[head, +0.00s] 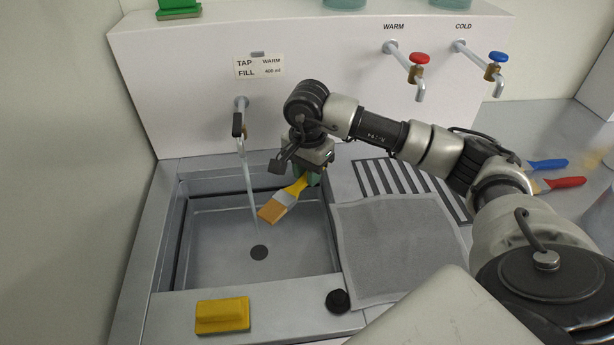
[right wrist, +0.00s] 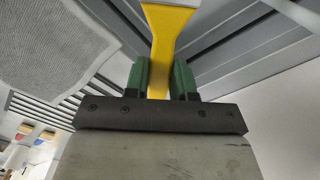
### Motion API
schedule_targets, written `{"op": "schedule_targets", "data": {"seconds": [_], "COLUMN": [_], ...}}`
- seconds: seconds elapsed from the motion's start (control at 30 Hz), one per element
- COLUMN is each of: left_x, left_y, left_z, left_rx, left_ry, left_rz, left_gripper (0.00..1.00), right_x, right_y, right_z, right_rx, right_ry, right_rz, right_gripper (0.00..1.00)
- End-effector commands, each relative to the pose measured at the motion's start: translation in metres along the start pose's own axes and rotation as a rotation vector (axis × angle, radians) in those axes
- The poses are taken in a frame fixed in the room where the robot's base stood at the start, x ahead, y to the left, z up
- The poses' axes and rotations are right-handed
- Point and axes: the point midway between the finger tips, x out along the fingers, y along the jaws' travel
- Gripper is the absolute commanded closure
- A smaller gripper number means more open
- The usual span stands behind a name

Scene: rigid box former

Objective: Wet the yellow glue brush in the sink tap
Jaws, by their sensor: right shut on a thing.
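My right gripper (head: 308,174) is over the right side of the sink (head: 205,240), shut on the handle of the yellow glue brush (head: 285,198). The brush tilts down to the left, with its tan bristles toward the basin's middle. In the right wrist view, the yellow handle (right wrist: 168,45) sits between the two green fingers (right wrist: 160,82). The sink tap (head: 239,118) on the back wall runs a thin stream of water (head: 250,190) into the basin. The stream passes just left of the bristles and appears apart from them. My left gripper is not in view.
A yellow block (head: 222,315) and a black plug (head: 337,300) lie on the front rim. A grey cloth (head: 398,250) and a slotted grate (head: 410,188) are right of the sink. Blue (head: 548,165) and red (head: 567,183) brushes lie farther right. Warm (head: 412,75) and cold (head: 490,72) taps project from the wall.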

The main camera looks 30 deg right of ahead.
Motion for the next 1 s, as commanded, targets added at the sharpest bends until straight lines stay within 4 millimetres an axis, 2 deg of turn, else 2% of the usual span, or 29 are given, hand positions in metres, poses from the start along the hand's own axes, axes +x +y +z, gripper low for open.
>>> {"op": "schedule_targets", "data": {"seconds": [0.1,0.4,1.0], "left_x": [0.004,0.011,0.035], "left_y": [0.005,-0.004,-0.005], "left_z": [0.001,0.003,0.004], "left_rx": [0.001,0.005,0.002], "left_ry": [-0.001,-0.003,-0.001], "left_rz": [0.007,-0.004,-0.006], "left_gripper": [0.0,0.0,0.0], "right_x": [0.003,0.009,0.021], "right_y": [-0.011,-0.036,-0.085], "right_z": [-0.006,-0.021,-0.052], "right_rx": [0.001,0.0,-0.001], "right_ry": [-0.002,-0.002,-0.001], "right_rz": [-0.001,-0.002,-0.001], "right_gripper": [0.99,0.99,0.99]}}
